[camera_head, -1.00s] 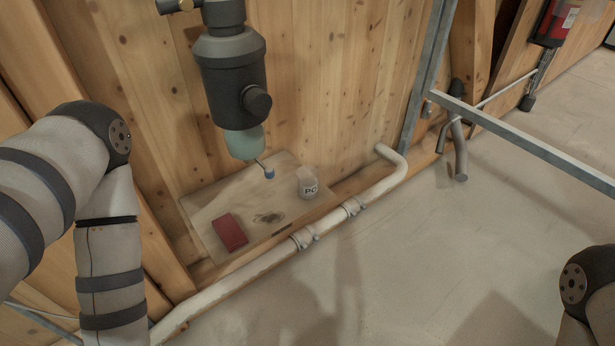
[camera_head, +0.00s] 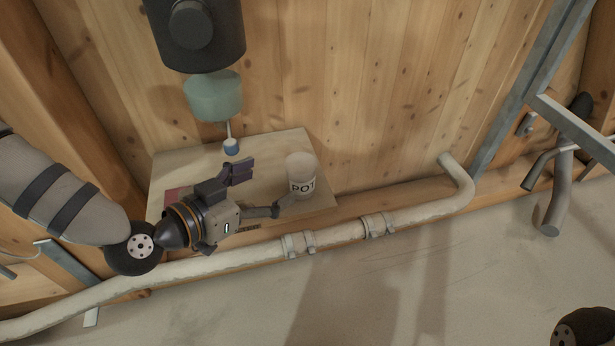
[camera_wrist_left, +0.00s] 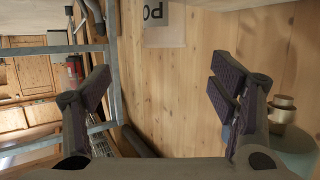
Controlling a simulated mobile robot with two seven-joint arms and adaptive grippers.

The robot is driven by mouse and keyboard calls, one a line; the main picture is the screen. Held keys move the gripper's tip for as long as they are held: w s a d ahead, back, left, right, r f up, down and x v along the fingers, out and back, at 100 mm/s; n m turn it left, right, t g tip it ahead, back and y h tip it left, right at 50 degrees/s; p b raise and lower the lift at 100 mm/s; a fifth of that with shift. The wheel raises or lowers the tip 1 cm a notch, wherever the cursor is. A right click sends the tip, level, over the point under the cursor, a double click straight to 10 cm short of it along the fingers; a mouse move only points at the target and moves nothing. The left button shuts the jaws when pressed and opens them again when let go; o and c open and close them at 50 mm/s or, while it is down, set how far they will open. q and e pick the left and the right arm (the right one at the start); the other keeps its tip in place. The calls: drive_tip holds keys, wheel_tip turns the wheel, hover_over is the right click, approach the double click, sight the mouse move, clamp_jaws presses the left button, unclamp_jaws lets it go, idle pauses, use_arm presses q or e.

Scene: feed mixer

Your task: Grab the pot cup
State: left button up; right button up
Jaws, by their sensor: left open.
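The pot cup (camera_head: 301,170) is a pale, translucent cup with a white label reading "POT". It stands upright on a wooden shelf board (camera_head: 270,147). My left gripper (camera_head: 262,188) is open just left of the cup, its fingers spread towards it. The lower finger overlaps the cup's lower left edge in the head view; I cannot tell if they touch. In the left wrist view the cup (camera_wrist_left: 165,22) appears upside down at the top, beyond the open, empty fingers (camera_wrist_left: 162,85). My right gripper is out of view.
A red object (camera_head: 176,194) lies on the board, partly hidden by my gripper. A dark machine with a green bowl (camera_head: 214,97) and a blue-tipped spout (camera_head: 231,147) hangs above. A pale pipe (camera_head: 340,233) runs along the board's front. A metal post stands right.

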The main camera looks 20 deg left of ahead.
sight(308, 160)
use_arm(q)
drive_tip(key=b+x, duration=0.1)
drive_tip(key=x, duration=0.2)
drive_tip(key=b+x, duration=0.1)
drive_tip(key=x, duration=0.3)
drive_tip(key=b+x, duration=0.2)
drive_tip(key=x, duration=0.1)
drive_tip(key=shift+w+a+f, duration=0.25)
drive_tip(key=shift+w, duration=0.1)
drive_tip(key=shift+w+d, duration=0.1)
drive_tip(key=shift+w, duration=0.1)
drive_tip(key=shift+r, duration=0.15)
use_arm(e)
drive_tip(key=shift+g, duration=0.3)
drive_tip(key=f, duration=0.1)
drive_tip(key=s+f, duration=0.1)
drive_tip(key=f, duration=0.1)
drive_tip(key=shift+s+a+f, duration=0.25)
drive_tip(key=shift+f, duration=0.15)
use_arm(q)
drive_tip(key=c, duration=1.1)
